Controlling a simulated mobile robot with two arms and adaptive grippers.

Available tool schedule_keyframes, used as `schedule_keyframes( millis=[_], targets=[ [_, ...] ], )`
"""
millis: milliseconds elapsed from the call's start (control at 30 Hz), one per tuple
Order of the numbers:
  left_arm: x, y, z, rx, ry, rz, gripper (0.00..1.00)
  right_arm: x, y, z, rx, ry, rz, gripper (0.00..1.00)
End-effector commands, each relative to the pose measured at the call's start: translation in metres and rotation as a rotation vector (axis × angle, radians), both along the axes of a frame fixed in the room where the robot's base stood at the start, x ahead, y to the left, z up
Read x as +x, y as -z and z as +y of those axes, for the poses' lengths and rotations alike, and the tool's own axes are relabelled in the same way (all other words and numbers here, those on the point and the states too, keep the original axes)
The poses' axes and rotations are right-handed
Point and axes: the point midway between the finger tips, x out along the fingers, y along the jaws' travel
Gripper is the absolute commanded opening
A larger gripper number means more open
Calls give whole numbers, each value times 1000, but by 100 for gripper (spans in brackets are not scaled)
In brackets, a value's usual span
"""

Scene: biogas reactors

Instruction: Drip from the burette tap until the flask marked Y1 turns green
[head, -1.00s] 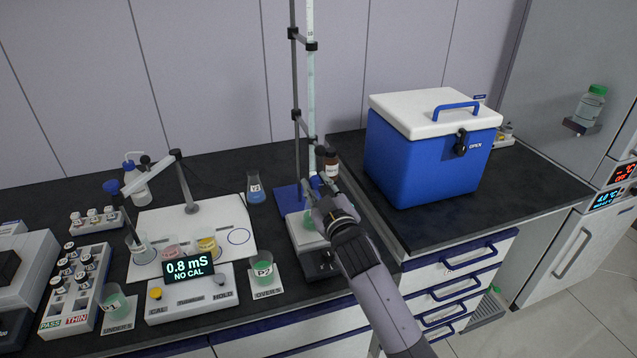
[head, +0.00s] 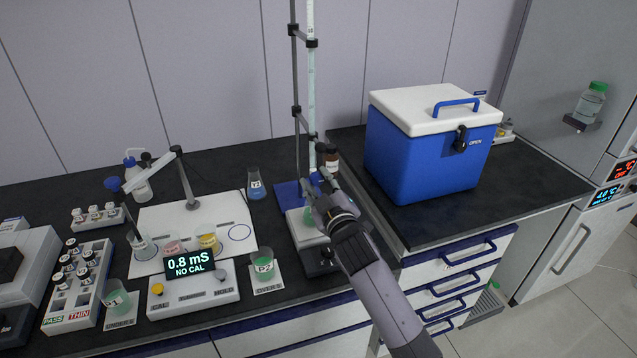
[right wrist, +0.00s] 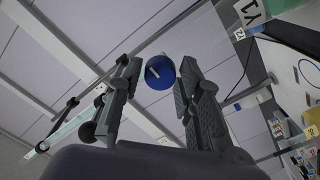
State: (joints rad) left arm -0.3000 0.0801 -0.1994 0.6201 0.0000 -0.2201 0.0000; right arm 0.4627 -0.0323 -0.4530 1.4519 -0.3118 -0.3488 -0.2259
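The burette (head: 311,85) stands upright in its clamps on a stand with a blue base (head: 287,196). Its blue tap knob (right wrist: 160,74) shows in the right wrist view between my right gripper's fingertips (right wrist: 158,68). The fingers are apart, with a gap at least on the left; I cannot tell whether the right one touches. In the head view my right gripper (head: 318,190) is at the burette's lower end. A flask with greenish content (head: 307,224) is below it, mostly hidden. My left gripper is not in view.
A flask with blue liquid (head: 257,187) stands left of the stand. A blue cool box (head: 425,155) stands to the right, a brown bottle (head: 332,160) behind.

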Motion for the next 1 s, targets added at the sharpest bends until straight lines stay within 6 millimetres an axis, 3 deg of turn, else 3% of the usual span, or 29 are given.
schedule_keyframes(
  millis=[167,567,767,1000],
  targets=[
    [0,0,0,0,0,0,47,0,0,0,1,0,0,47],
    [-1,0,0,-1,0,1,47,-5,0,-2,3,-1,0,47],
    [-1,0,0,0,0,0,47,-30,1,-10,3,-1,2,47],
    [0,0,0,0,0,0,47,-74,1,-24,2,0,2,47]
  ],
)
